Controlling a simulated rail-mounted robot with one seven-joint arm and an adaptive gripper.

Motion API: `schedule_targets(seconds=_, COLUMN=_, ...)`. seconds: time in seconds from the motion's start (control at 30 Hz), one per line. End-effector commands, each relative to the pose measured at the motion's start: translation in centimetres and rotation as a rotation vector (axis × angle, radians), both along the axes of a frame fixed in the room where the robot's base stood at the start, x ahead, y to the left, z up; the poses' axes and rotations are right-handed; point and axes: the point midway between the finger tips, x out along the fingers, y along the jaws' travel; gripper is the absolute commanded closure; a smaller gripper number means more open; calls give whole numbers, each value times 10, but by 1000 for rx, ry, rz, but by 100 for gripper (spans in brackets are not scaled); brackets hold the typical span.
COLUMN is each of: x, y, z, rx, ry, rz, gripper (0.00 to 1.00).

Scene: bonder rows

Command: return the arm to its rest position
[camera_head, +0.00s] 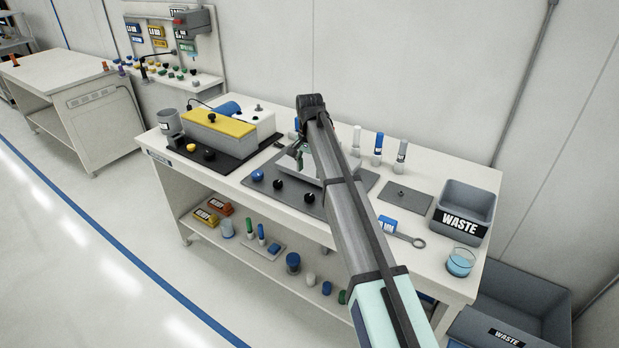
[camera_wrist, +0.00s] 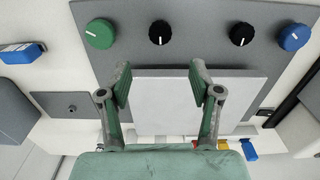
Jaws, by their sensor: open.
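My arm (camera_head: 345,205) reaches over the bench from the front right, its bend above the dark base plate in the middle of the bench. My gripper (camera_wrist: 160,80) points down in the wrist view, its two green fingers spread apart with nothing between them. A pale flat block (camera_wrist: 180,100) lies below and beyond the fingers on the grey plate (camera_wrist: 195,70). In the head view the arm hides most of the gripper and part of this block (camera_head: 287,163).
The plate carries a green knob (camera_wrist: 100,33), two black knobs and a blue knob (camera_wrist: 292,37). A yellow-topped machine (camera_head: 220,124) stands left. A grey WASTE bin (camera_head: 464,212), a beaker (camera_head: 460,262) and a blue-tagged ring tool (camera_head: 400,232) lie right. Upright bottles (camera_head: 378,149) stand behind.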

Motion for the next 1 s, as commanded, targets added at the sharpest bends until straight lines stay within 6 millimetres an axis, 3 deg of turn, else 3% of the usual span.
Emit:
schedule_targets(seconds=0.4, x=-1, y=0, z=3, rx=1, ry=2, rz=1, gripper=36)
schedule_targets(seconds=0.57, x=-14, y=11, z=-23, rx=24, ry=27, rz=30, gripper=36)
schedule_targets(seconds=0.77, x=-65, y=49, z=-110, rx=120, ry=124, rz=133, gripper=36)
schedule_targets(seconds=0.9, x=-118, y=77, z=-186, rx=212, ry=214, rz=221, gripper=36)
schedule_targets(seconds=1.0, x=-160, y=87, z=-239, rx=275, ry=275, rz=273, gripper=36)
